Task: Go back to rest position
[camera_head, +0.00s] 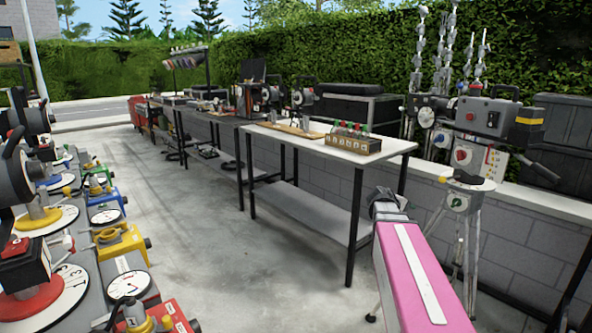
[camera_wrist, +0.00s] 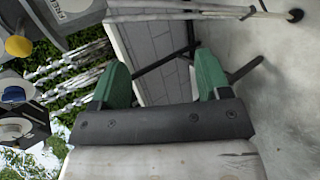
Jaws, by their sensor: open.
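My gripper (camera_wrist: 165,88) shows in the wrist view. Its two green fingers stand wide apart on a dark bolted bar, with nothing held between them. Behind the fingers are a grey block wall (camera_wrist: 158,58), a dark bar and pale concrete floor, all turned sideways. The task names no other object.
A white-topped workbench (camera_head: 385,146) runs back along a block wall. A tripod-mounted machine (camera_head: 478,118) stands at the right. Dial devices (camera_head: 128,284) crowd the left side. Concrete floor (camera_head: 190,215) is clear between. A long pink shape (camera_head: 405,280) is at bottom right.

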